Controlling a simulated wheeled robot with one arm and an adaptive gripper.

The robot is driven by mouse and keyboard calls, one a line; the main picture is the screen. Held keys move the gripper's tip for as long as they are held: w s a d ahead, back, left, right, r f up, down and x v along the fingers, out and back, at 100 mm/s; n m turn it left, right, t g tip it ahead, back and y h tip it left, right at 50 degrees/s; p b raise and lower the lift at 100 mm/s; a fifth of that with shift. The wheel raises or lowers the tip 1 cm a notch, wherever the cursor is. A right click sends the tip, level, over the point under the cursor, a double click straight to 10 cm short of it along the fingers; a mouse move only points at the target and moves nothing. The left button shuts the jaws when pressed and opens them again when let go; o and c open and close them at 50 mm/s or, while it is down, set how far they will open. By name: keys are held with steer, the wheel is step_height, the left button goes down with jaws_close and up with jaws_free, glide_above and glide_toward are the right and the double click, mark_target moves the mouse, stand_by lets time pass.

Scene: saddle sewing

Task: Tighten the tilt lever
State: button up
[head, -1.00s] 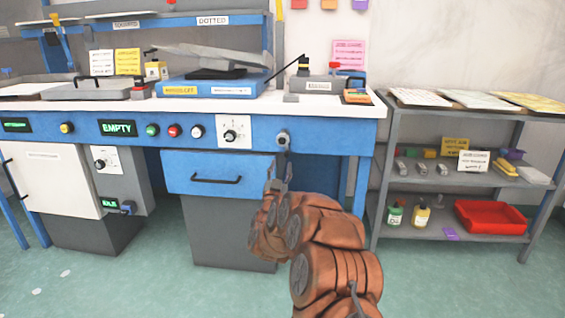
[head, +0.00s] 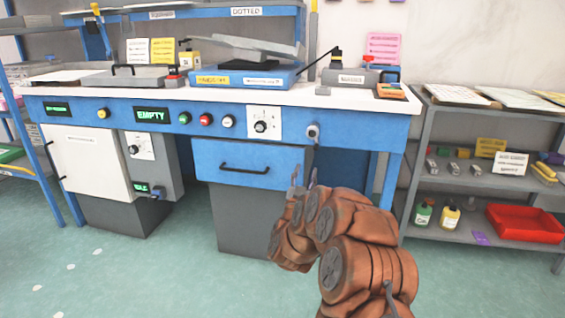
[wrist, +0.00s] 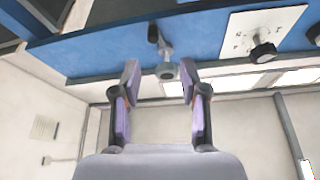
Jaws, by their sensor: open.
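A small grey lever-like fitting (head: 313,131) with a round hub sits at the right end of the blue bench front; it looks like the tilt lever. In the wrist view the same lever (wrist: 166,70) shows its grey hub and a dark handle end, in line with the gap between my fingers. My gripper (head: 304,180) is just below and in front of it in the head view. In the wrist view my gripper (wrist: 158,85) has its two purple-padded fingers spread apart, with nothing held. I cannot tell whether a finger touches the lever.
A blue drawer (head: 245,163) is left of my gripper, and a dial panel (head: 264,123) is on the bench front. A tilted grey plate (head: 240,45) stands over a blue base on the bench. A grey shelf rack (head: 470,190) with a red tray stands right.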

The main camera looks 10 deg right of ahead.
steer(key=s+a+r+n+g+y+p, duration=0.3)
steer(key=a+r+n+y+p, duration=0.2)
steer(key=a+r+y+p, duration=0.75)
steer(key=s+a+r+n+g+p, duration=0.2)
steer(key=s+a+r+g+p, duration=0.2)
steer(key=s+r+p, duration=0.25)
steer(key=s+d+r+g+p, duration=0.2)
steer(key=s+r+g+p, duration=0.2)
steer(key=s, duration=1.2)
steer(key=s+d+r+g+p, duration=0.2)
steer(key=s+r+g+p, duration=0.3)
steer(key=s+p, duration=0.5)
steer(key=s+d+r+n+g+p, duration=0.1)
steer(key=s+r+g+p, duration=0.4)
steer(key=s, duration=1.7)
step_height(320, 180, up, 2)
steer(key=shift+d+r+h+p, duration=0.15)
steer(key=shift+d+h+p, duration=0.3)
steer(key=shift+d+p, duration=0.55)
steer(key=shift+a, duration=0.2)
